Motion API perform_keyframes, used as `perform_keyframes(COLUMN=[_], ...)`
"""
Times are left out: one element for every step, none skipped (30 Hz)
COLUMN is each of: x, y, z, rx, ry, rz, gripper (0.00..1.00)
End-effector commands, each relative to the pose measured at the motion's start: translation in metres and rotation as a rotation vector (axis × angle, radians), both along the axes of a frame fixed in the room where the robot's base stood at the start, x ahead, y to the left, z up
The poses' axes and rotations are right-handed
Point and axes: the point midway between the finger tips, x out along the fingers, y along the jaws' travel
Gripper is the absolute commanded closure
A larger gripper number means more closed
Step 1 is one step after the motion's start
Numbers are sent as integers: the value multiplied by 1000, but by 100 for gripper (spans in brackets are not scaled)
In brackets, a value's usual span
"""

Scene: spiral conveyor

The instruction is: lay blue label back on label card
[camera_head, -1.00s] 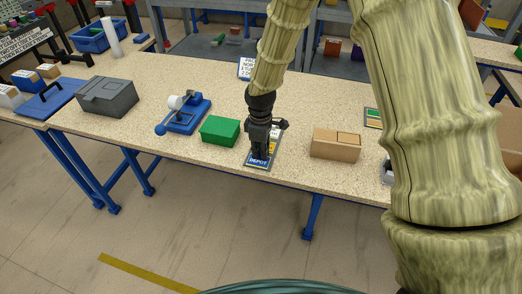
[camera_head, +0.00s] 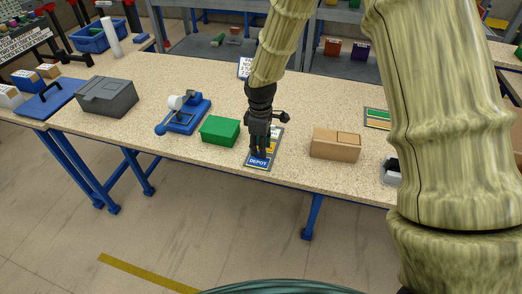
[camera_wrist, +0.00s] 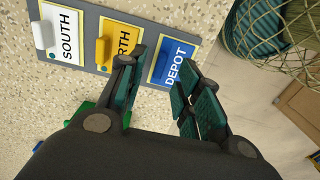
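The blue label (camera_head: 258,162), reading DEPOT, lies at the near end of the grey label card (camera_head: 248,166). In the wrist view the blue label (camera_wrist: 173,62) lies at the right end of the card (camera_wrist: 91,18), beside the yellow label (camera_wrist: 119,44) and the white SOUTH label (camera_wrist: 62,32). My gripper (camera_head: 259,152) is just above the blue label. In the wrist view my gripper (camera_wrist: 160,70) is open, with its fingers apart and the blue label showing beyond the gap. The left finger hides part of the yellow label.
A green box (camera_head: 220,131) stands close left of the card, and a cardboard box (camera_head: 336,143) stands to its right. A blue fixture with a white roll (camera_head: 183,115) is farther left. The table's front edge is close to the card.

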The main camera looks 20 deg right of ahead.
Motion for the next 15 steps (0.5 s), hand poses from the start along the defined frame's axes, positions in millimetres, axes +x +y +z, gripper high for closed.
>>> perform_keyframes(x=[1,1,1,1,0,1,1,1,1,0,0,0,0,0,0], y=[0,0,0,0,0,0,0,0,-1,-1,-1,-1,-1,-1,0], z=[10,15,22,27,32,39,44,49,55,60,63,69,72,76,79], rx=[1,1,1,1,1,1,1,1,1,1,1,1,1,1,0], ry=[-3,-3,-3,-3,-3,-3,-3,-3,-3,-3,-2,-2,-2,-2,-1], rz=[0,0,0,0,0,0,-1,-1,-1,-1,-1,-1,-1,-1,-1], gripper=[66,66,66,66,66,66,66,66,66,66,66,66,66,66,66])
